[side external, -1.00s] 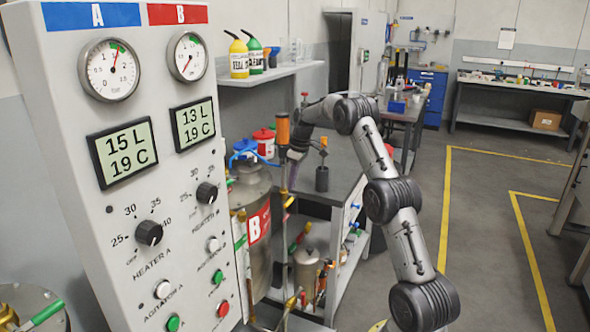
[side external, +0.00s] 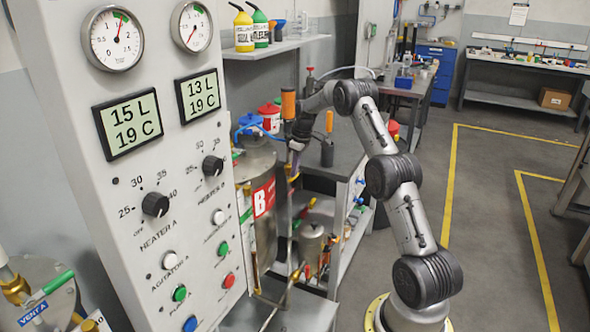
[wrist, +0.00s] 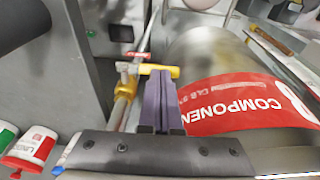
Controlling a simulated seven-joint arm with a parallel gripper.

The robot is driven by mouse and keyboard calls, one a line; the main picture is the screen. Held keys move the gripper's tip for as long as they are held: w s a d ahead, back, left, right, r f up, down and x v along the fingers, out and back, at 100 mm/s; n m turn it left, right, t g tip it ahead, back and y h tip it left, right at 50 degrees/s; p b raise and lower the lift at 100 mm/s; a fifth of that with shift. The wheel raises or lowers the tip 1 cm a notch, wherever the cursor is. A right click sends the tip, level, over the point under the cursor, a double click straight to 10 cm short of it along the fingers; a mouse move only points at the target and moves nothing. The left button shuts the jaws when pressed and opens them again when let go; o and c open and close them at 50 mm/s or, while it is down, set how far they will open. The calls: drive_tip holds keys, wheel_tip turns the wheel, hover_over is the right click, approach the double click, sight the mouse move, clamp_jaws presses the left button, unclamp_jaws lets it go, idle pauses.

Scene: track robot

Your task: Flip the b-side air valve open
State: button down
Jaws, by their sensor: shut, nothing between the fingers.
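The B tank (side external: 246,172) is a metal cylinder with a red label; it also shows on the right in the wrist view (wrist: 203,55). In the wrist view a valve with a yellow lever (wrist: 150,70) sits on a thin pipe left of the tank. I take it for the b-side air valve, though its tag is unreadable. The lever lies crosswise to the pipe. My gripper (wrist: 161,80) is shut and empty, its purple fingertips at the lever's right end. I cannot tell whether they touch. In the side view my gripper (side external: 291,167) is between tank and cart.
The control panel (side external: 150,170) with gauges and knobs stands at the left. A grey cart (side external: 345,205) stands behind the tank. A small metal pot (side external: 311,243) and several pipes are below my gripper. The floor (side external: 490,210) at the right is clear.

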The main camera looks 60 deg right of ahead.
drive_tip(key=shift+a+f+h, duration=0.15)
drive_tip(key=shift+a+h, duration=0.05)
drive_tip(key=shift+h, duration=0.2)
drive_tip(key=shift+a+f+h, duration=0.2)
drive_tip(key=shift+f+h, duration=0.1)
drive_tip(key=shift+h, duration=0.3)
drive_tip(key=shift+a+f+n+h, duration=0.15)
drive_tip(key=shift+f+h, duration=0.2)
drive_tip(key=shift+h, duration=0.25)
drive_tip(key=shift+f+n+h, duration=0.15)
drive_tip(key=shift+f+h, duration=0.2)
drive_tip(key=shift+h, duration=0.25)
drive_tip(key=f, duration=0.2)
drive_tip(key=d+f, duration=0.1)
drive_tip(key=f, duration=0.2)
drive_tip(key=shift+d+f, duration=0.2)
drive_tip(key=shift+r, duration=0.2)
drive_tip(key=shift+r, duration=0.65)
